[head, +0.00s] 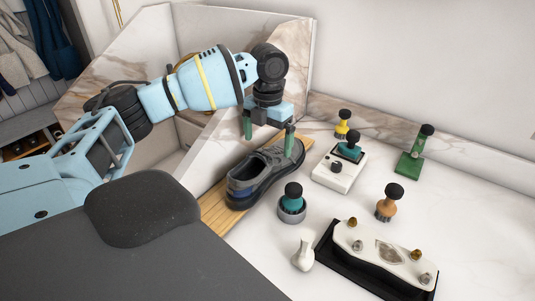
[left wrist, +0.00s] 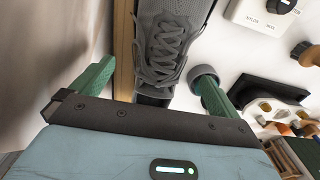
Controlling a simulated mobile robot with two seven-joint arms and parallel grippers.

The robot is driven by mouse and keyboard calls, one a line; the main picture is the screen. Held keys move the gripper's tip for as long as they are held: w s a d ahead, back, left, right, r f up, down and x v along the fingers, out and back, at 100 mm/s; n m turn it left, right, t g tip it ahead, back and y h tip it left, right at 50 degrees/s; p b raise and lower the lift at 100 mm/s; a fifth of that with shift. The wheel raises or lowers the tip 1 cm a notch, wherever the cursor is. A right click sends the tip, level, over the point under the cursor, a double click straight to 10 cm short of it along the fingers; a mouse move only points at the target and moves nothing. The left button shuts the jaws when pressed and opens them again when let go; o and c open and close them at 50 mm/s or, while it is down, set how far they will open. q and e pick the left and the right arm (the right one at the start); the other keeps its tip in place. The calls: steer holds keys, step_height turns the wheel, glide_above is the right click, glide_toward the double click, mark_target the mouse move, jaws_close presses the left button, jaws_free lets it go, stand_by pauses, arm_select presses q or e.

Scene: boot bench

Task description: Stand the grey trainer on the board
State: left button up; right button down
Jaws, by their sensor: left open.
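The grey trainer (head: 262,175) stands upright, sole down, on the wooden board (head: 213,208), with its opening towards me and its toe pointing away. It covers much of the board, and I cannot tell whether its right side overhangs the edge. My left gripper (head: 268,134) is open over the toe half, pointing down. In the left wrist view the laced upper of the trainer (left wrist: 172,45) lies between the two spread green fingers (left wrist: 152,88), with the board (left wrist: 123,50) showing along its left side. No contact with the fingers is clear. My right gripper is not in view.
Right of the trainer stand a teal-topped brush in a grey pot (head: 292,204), a white box with knobs (head: 338,172), a green stand (head: 413,155) and a wooden-handled knob (head: 388,204). A white device on a black tray (head: 385,258) sits at the front. A marble panel (head: 225,150) rises left.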

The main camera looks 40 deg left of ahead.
arm_select(q)
steer(key=shift+r, duration=2.2)
steer(key=shift+f, duration=0.1)
